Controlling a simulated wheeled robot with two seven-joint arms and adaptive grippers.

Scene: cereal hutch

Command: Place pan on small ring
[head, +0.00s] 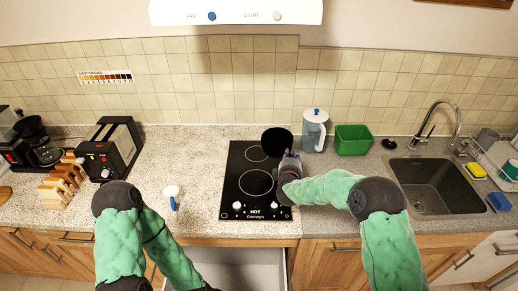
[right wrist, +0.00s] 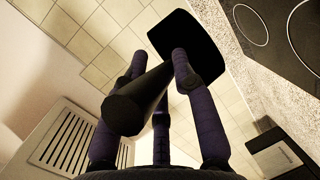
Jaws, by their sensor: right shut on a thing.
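The black pan (head: 277,139) is at the back right corner of the black cooktop (head: 229,198). In the head view it partly covers the right side of the small ring (head: 249,153). My right gripper (head: 290,162) is shut on the pan's handle; in the right wrist view its purple fingers close around the dark handle (right wrist: 138,103), with the pan body (right wrist: 188,38) beyond. The pan seems held above the surface; the exact gap cannot be told. The large ring (head: 256,196) is bare. My left arm shows, but its gripper is not in view.
An open drawer (head: 240,265) is below the cooktop. The sink (head: 435,187) is at right.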

